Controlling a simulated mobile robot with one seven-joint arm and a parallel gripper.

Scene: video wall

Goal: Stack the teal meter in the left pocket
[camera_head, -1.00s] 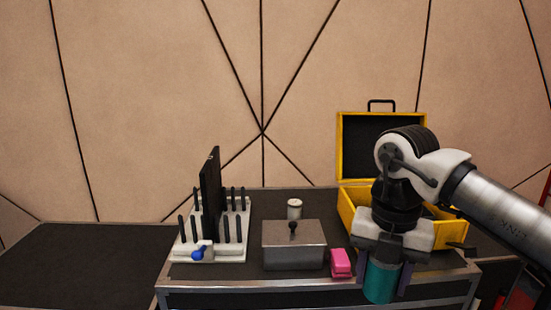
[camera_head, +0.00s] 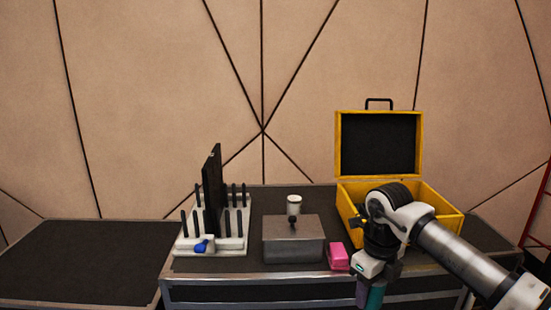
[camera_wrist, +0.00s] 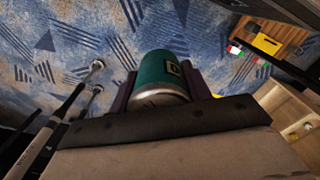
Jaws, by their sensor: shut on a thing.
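The teal meter (camera_head: 376,296) is a teal cylinder, held at the front right of the bench in the head view. My gripper (camera_head: 369,292) is shut on it, and its lower part is cut off by the frame edge. In the wrist view the teal meter (camera_wrist: 163,78) sits between the two dark fingers of my gripper (camera_wrist: 165,85), with patterned floor beyond it. A yellow case (camera_head: 440,211) stands open with its lid up behind my arm. My arm covers part of the case's front, and I cannot make out its pockets.
A pink block (camera_head: 338,257) and a grey lidded box (camera_head: 293,243) stand left of my gripper. A white cup (camera_head: 294,205) is behind the box. A white pegged rack (camera_head: 222,245) with a dark panel and a blue item is farther left. The left table (camera_head: 80,262) is bare.

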